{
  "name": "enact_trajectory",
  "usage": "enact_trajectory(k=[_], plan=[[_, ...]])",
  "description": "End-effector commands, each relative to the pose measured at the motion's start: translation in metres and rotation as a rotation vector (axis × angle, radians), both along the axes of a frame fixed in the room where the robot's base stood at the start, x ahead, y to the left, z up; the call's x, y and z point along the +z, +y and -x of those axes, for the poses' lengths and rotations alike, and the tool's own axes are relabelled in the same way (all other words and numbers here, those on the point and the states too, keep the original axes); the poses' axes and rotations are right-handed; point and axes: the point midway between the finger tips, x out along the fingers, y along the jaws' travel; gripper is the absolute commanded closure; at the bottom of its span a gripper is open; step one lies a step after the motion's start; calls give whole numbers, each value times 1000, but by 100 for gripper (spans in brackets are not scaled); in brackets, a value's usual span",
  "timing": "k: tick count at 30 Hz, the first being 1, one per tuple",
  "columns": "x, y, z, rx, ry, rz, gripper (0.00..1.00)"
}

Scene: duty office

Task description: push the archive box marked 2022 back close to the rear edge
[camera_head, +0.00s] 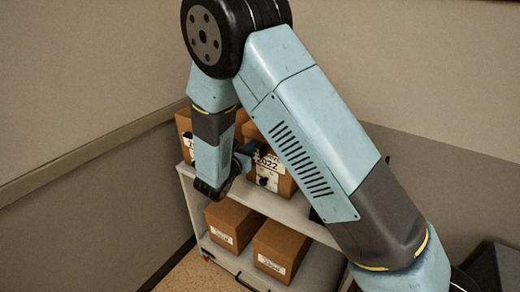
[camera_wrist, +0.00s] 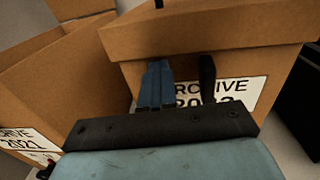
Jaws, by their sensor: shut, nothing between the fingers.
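The archive box marked 2022 (camera_head: 284,186) is a brown cardboard box on the cart's upper shelf, partly hidden behind my arm in the head view. In the wrist view the box (camera_wrist: 235,48) fills the upper right, with its lidded front facing me and a white label partly covered. My gripper (camera_head: 250,152) is at the box's front in the head view. In the wrist view my gripper (camera_wrist: 156,85) is shut and empty, its blue fingers in front of the label's left part. I cannot tell whether the fingertips touch the cardboard.
The box marked 2021 (camera_wrist: 62,75) stands just left, angled to the 2022 box; it shows in the head view (camera_head: 183,122). Two more boxes, one left (camera_head: 230,222) and one right (camera_head: 281,247), sit on the lower shelf. Walls rise behind and left of the cart (camera_head: 310,222).

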Motion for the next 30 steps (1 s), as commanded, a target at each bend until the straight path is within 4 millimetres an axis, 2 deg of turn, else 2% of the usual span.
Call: enact_trajectory(k=[8, 14, 17, 24, 30], plan=[[0, -3, 0, -8, -1, 2, 100], [-1, 7, 15, -6, 0, 1, 100], [-1, 15, 27, -7, 0, 1, 100], [-1, 36, 71, -5, 1, 0, 100], [-1, 47, 98, -11, 1, 0, 100]])
